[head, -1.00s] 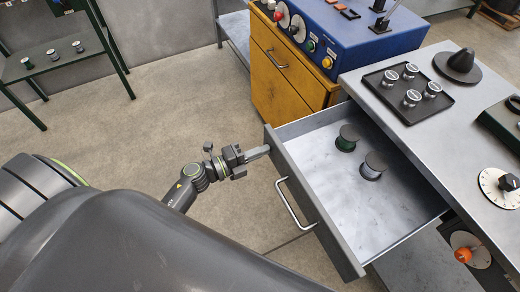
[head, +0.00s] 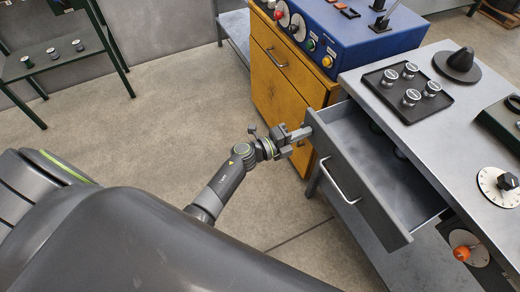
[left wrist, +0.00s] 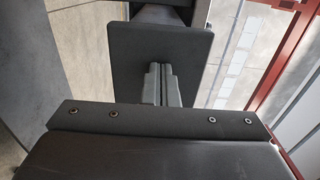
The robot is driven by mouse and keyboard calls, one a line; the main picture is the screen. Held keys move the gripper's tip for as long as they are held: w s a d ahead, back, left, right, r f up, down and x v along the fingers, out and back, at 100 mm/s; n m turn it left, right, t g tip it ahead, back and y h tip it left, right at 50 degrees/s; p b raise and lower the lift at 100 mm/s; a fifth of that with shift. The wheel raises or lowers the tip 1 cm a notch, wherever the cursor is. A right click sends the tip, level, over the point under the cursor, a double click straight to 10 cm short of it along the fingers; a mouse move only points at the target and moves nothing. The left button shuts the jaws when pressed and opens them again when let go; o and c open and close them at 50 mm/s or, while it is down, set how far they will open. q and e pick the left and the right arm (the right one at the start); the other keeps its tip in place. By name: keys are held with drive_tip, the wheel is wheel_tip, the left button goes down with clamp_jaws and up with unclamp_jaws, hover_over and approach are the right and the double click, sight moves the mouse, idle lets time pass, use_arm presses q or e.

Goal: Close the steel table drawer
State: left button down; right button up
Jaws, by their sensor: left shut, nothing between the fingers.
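The steel table drawer (head: 360,190) is partly open in the head view, with its grey front and bar handle (head: 340,181) facing me. My left gripper (head: 301,133) is shut and empty, its fingertips at the far left end of the drawer front. The shut fingers also show in the left wrist view (left wrist: 163,84) in front of a dark panel (left wrist: 158,45). Whether they touch the drawer front is hard to tell. Inside the drawer, spools are mostly hidden under the steel table (head: 440,130). My right gripper is not in view.
A wooden cabinet (head: 280,85) with a blue control console (head: 345,35) on it stands close beyond my left gripper. A black tray (head: 408,88) with several metal-topped spools lies on the steel table. Open floor is at the left.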

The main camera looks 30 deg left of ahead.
use_arm(q)
drive_tip(key=b+x, duration=0.5)
drive_tip(key=x, duration=1.1)
drive_tip(key=shift+f, duration=0.1)
drive_tip(key=shift+w+d+b, duration=0.2)
drive_tip(key=shift+w+b, duration=0.05)
drive_tip(key=shift+b, duration=0.1)
drive_tip(key=shift+r, duration=0.35)
